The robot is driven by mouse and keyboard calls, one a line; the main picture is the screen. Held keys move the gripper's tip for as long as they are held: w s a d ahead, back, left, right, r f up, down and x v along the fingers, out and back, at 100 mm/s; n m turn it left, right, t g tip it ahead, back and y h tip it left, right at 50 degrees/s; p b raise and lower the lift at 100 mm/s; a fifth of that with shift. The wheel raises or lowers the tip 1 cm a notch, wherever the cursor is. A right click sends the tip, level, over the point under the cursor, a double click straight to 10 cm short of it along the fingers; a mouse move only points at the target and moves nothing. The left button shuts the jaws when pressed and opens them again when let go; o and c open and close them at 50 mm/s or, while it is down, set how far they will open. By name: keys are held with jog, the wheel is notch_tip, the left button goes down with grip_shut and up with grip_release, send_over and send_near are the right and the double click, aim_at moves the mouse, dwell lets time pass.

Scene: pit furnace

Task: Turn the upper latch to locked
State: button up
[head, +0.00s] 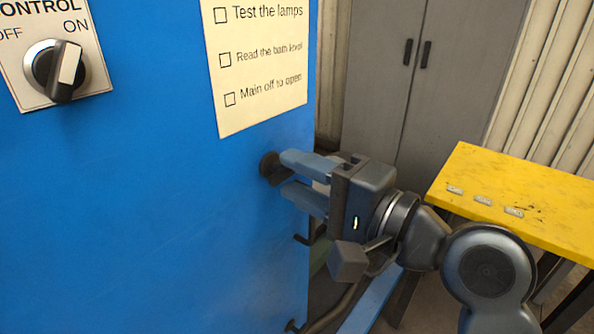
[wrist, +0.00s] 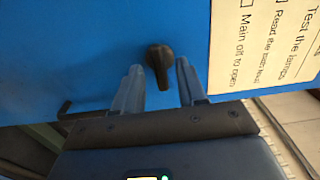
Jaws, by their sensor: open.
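The upper latch (head: 268,168) is a small dark knob on the blue cabinet front, near its right edge. In the wrist view the latch (wrist: 159,64) shows a round hub with a short wing pointing down the picture, toward my gripper's body. My gripper (head: 286,172) is open, its two blue-grey fingers level with the latch and close to it. In the wrist view the fingertips stand on either side of the wing, with a gap on both sides. In the head view the fingers partly hide the latch. I cannot tell how deep the fingertips reach around it.
A dark hook-shaped handle (head: 302,239) and another dark fitting (head: 292,326) sit lower on the blue cabinet's edge. A paper checklist (head: 262,65) is above the latch. A control knob (head: 56,70) is upper left. A yellow table (head: 530,190) stands right, before grey lockers (head: 385,70).

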jog(key=shift+w+a, duration=0.25)
jog(key=shift+a, duration=0.15)
jog(key=shift+c, duration=0.2)
grip_shut()
